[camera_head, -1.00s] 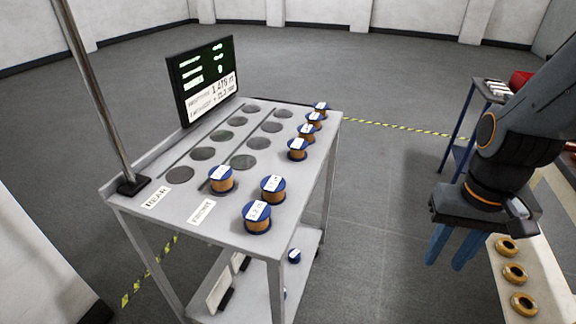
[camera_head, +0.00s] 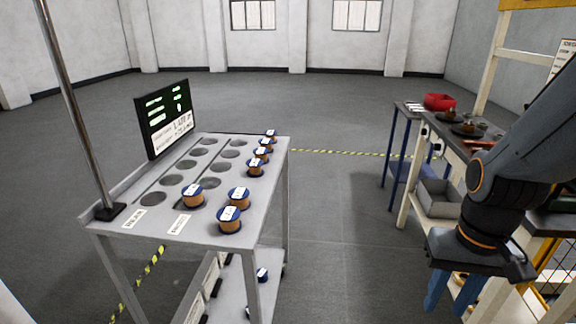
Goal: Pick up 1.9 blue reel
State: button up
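Several copper reels with blue flanges and white labels stand on the grey table (camera_head: 262,203) at left. Two stand near the front, a nearest reel (camera_head: 230,220) and one behind it (camera_head: 239,198). A third reel (camera_head: 193,196) stands to their left on the marked spots. A row of reels, including this one (camera_head: 255,167), runs along the right edge. The label numbers are too small to read, so I cannot tell which is 1.9. My gripper (camera_head: 450,292) hangs at lower right, well apart from the reels, with blue fingers pointing down. The fingers look apart and nothing shows between them.
A black display (camera_head: 165,118) and a metal pole (camera_head: 75,110) stand at the table's left side. A lower shelf holds a blue reel (camera_head: 262,275). Grey floor between is clear.

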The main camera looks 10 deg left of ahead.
aim_at(254, 170)
jog(key=z, duration=0.5)
jog(key=i, duration=0.85)
jog(key=u, duration=2.65)
